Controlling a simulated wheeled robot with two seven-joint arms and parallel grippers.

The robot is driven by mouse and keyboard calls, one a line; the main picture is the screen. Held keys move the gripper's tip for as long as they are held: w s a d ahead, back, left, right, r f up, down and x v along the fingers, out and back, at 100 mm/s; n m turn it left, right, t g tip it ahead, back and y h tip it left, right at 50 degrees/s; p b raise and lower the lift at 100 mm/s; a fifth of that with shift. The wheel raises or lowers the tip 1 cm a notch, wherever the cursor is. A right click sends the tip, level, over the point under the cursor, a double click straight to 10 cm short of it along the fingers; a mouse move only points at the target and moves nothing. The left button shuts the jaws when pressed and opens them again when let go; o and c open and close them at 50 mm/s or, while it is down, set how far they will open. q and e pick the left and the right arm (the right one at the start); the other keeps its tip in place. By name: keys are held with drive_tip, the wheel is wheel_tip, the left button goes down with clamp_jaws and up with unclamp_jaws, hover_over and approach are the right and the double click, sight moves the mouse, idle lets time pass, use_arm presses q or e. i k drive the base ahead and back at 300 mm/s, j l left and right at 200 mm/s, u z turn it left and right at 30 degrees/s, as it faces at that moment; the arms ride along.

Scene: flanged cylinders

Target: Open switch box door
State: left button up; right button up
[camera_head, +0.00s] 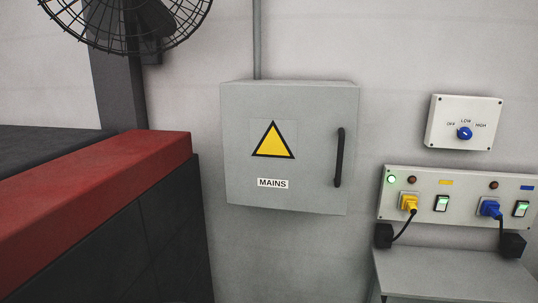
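A grey switch box (244,187) is mounted on the wall in the middle of the head view. Its door (312,125) is shut and carries a yellow warning triangle (273,142) and a label reading MAINS (273,183). A black vertical bar handle (339,157) is on the right side of the door. Neither of my grippers shows in this view.
At the left stands a dark block with a red top edge (110,185), below a black fan (130,22). At the right are a rotary switch box (465,122), a socket panel (465,185) with yellow and blue plugs, and a grey shelf (450,275).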

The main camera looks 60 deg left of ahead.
sight(287, 147)
drive_tip(key=u, duration=1.65)
